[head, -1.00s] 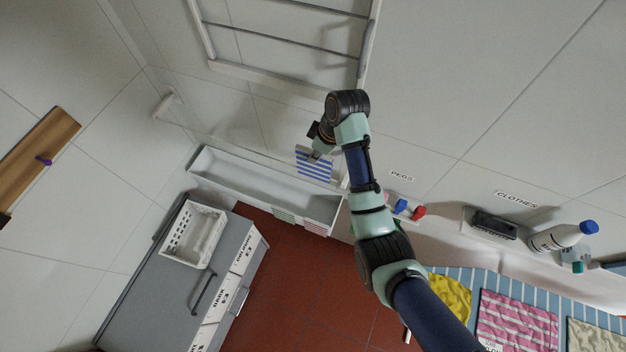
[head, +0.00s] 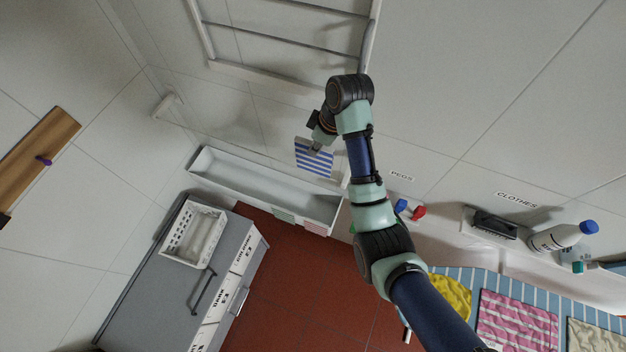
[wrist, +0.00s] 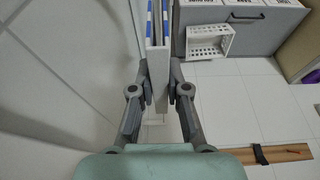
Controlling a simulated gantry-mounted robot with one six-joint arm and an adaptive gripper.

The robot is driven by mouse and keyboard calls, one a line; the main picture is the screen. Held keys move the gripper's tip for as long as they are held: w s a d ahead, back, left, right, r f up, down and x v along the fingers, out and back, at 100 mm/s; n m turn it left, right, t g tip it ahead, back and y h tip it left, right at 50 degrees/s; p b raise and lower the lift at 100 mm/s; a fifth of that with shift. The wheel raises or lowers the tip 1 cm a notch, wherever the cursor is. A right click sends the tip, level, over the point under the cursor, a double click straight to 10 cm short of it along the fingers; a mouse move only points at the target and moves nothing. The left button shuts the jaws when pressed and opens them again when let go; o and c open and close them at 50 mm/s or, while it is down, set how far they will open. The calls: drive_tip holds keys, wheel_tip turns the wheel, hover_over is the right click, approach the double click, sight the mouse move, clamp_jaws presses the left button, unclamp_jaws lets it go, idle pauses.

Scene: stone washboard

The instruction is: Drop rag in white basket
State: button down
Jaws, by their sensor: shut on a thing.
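The white basket (head: 176,250) is slotted and stands on a grey cabinet at lower left, well apart from the rag. The basket also shows at the top of the wrist view (wrist: 223,51).
A white-framed rack (head: 270,75) is above. Bottle (head: 555,237) and brush (head: 493,224) are at right.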

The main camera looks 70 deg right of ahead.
drive_tip(key=shift+r, duration=1.1)
drive_tip(key=shift+f, duration=0.1)
idle(0.8)
